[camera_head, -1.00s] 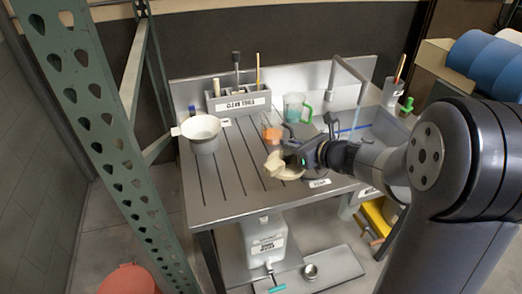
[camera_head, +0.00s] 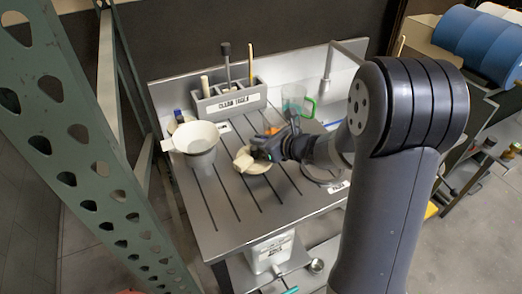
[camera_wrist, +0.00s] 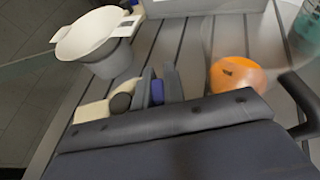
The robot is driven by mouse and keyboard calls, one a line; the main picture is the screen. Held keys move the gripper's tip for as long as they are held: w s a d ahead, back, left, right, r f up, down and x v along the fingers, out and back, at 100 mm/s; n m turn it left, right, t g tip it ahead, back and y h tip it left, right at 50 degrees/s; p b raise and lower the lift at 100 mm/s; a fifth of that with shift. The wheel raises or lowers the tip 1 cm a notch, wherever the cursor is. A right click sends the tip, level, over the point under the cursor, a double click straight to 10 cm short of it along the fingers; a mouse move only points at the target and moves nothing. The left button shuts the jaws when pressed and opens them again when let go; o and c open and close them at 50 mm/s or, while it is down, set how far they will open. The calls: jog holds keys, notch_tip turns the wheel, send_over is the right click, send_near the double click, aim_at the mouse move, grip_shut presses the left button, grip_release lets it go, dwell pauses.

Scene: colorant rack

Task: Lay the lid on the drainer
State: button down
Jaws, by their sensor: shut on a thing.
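My gripper (camera_head: 260,153) is shut on a cream lid (camera_head: 246,161), over the middle of the grooved steel drainer (camera_head: 212,200). The lid looks tilted, and I cannot tell whether it touches the drainer. In the wrist view, a cream part of the lid (camera_wrist: 92,112) shows beyond the dark gripper body, beside the finger pads. The gripper body hides much of it.
A white funnel-like bowl on a grey can (camera_head: 196,138) stands at the drainer's left. A labelled tool caddy (camera_head: 228,100) is at the back. An orange object (camera_wrist: 238,75) and a green-handled jug (camera_head: 294,101) are close by. The front drainer grooves are clear.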

jog(key=shift+f, duration=1.75)
jog(key=shift+f+b, duration=0.2)
jog(key=shift+b, duration=0.2)
jog(key=c, duration=1.5)
grip_release()
jog(key=shift+r, duration=0.2)
jog(key=shift+s+d+r+p, duration=0.1)
jog(key=shift+r+p, duration=0.05)
jog(key=shift+p, duration=0.2)
jog(key=v, duration=1.1)
jog(key=shift+s+d, duration=0.3)
